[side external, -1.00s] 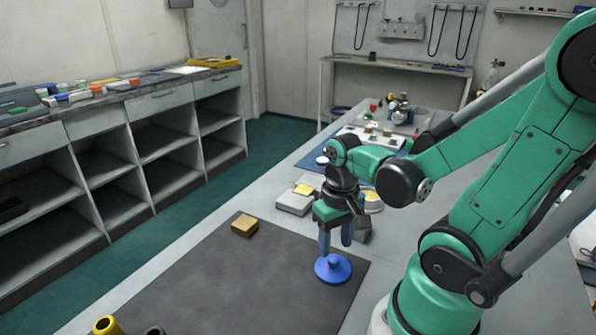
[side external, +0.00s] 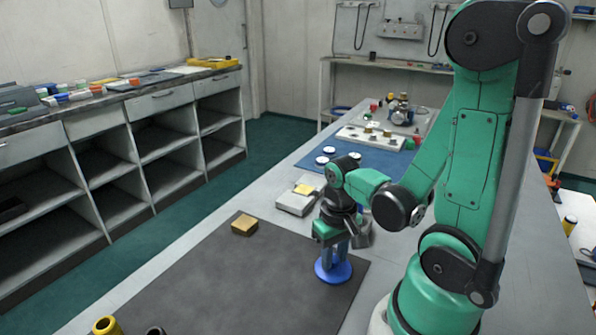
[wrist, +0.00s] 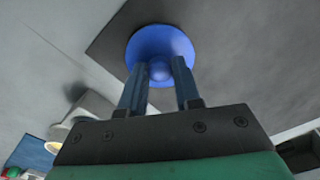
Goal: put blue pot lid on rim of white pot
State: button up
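The blue pot lid (side external: 333,272) lies flat on the dark mat near its right edge, knob up. The wrist view shows it as a blue disc (wrist: 160,42) with a round knob. My gripper (side external: 336,260) points down over the lid. In the wrist view its two blue fingers (wrist: 160,73) stand on either side of the knob, apart, with the knob between them; firm contact is not visible. The white pot is not clearly visible; a pale round thing (wrist: 57,146) shows partly at the lower left of the wrist view, and I cannot tell whether it is the pot.
A blue mat (side external: 375,155) with white discs lies farther back. Yellow and dark cylinders (side external: 106,326) stand at the front left.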

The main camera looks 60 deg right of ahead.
grip_shut()
jog(key=shift+r, duration=0.1)
jog(key=shift+r, duration=1.2)
jog(key=shift+r, duration=0.15)
